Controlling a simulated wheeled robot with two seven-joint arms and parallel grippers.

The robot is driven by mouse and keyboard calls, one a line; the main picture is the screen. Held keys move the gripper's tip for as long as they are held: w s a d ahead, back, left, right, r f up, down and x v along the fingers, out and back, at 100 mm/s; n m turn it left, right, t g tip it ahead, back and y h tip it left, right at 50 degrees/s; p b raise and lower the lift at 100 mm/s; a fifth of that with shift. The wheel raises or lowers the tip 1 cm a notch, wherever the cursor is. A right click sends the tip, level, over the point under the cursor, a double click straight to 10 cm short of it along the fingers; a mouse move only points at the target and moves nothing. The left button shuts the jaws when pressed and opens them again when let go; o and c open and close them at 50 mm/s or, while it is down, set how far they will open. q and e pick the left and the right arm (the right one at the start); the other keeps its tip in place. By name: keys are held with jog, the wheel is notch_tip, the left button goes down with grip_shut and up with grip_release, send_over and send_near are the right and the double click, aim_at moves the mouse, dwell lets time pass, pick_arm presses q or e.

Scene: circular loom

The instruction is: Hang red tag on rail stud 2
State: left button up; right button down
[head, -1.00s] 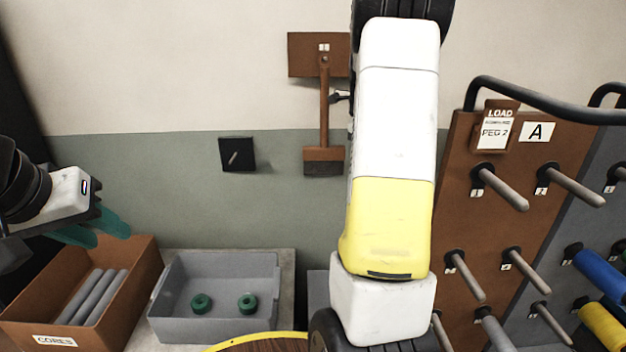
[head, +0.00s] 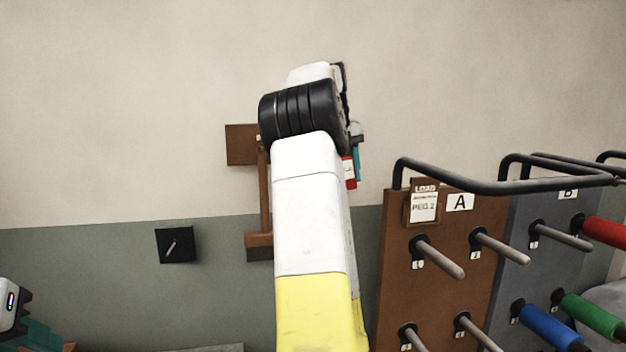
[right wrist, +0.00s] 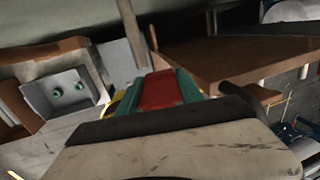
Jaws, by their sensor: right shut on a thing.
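My right gripper (head: 354,165) is raised in front of the wall, mostly hidden behind my own arm and wrist. In the right wrist view its green fingers (right wrist: 160,92) are closed on the red tag (right wrist: 158,88). A small red edge of the tag (head: 349,172) shows beside a teal finger in the head view. I cannot pick out rail stud 2 for sure in either view. My left gripper (head: 36,338) is cut off at the lower left corner, and its jaws are not clear.
A brown panel (head: 445,280) with numbered pegs, a card and a black bar (head: 480,186) stands at right, a grey panel (head: 560,215) beside it. A grey tray (right wrist: 66,92) shows in the wrist view.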

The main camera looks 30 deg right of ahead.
jog(key=w, duration=0.1)
jog(key=w+d, duration=0.1)
jog(key=w, duration=0.1)
jog(key=shift+r, duration=0.25)
jog(key=shift+w, duration=0.1)
dwell(0.9)
jog(key=shift+w+d+f, duration=0.1)
jog(key=shift+w+d, duration=0.15)
jog(key=shift+w, duration=0.6)
jog(key=shift+w, duration=0.1)
dwell(0.3)
